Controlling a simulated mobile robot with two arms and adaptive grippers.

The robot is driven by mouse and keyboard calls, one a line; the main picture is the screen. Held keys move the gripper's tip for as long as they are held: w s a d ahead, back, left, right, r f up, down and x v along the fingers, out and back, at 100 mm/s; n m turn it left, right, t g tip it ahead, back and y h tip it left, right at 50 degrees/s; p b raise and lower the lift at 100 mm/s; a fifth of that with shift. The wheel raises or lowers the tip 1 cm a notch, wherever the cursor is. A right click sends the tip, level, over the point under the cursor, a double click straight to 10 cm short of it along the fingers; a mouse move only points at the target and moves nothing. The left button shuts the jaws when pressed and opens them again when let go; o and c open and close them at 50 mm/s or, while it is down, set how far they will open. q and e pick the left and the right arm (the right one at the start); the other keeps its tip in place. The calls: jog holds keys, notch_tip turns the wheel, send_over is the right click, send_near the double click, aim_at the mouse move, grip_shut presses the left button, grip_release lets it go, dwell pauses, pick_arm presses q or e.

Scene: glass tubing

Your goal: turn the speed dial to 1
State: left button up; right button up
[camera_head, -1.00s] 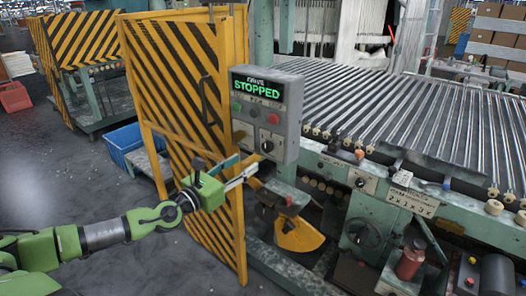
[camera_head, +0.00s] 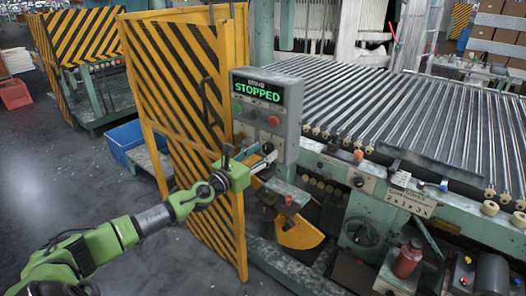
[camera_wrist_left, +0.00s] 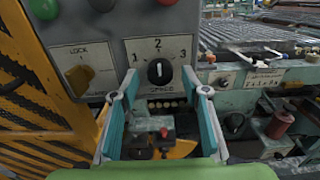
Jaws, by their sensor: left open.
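The speed dial (camera_wrist_left: 159,72) is a round black knob on a pale plate marked 1, 2 and 3, low on the grey control box (camera_head: 266,112). Its white mark appears to stand upright, towards the 2. In the head view the dial is largely hidden by my left gripper (camera_head: 268,158), which is at the box's lower edge. In the left wrist view my left gripper (camera_wrist_left: 160,88) is open, with its teal-lined fingers on either side of the dial and a little below it. I cannot tell whether they touch it. My right gripper is not in view.
A lock switch (camera_wrist_left: 79,76) sits left of the dial. Red (camera_head: 273,121) and green (camera_head: 237,108) buttons are above, under the STOPPED display (camera_head: 257,91). A yellow-black striped gate (camera_head: 187,75) stands left; the roller machine (camera_head: 390,110) is right.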

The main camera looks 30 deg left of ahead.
pick_arm(q)
jog(key=shift+w, duration=0.3)
jog(key=shift+c, duration=0.2)
jog(key=c, duration=1)
jog(key=shift+c, duration=0.2)
jog(key=n, duration=0.2)
jog(key=shift+n, duration=0.3)
jog(key=n, duration=0.2)
jog(key=shift+d+n, duration=0.1)
jog(key=shift+n, duration=0.3)
jog(key=n, duration=0.3)
jog(key=shift+r+p, duration=0.1)
jog(key=shift+p, duration=0.2)
jog(key=shift+n+p, duration=0.35)
jog(key=shift+n, duration=1.35)
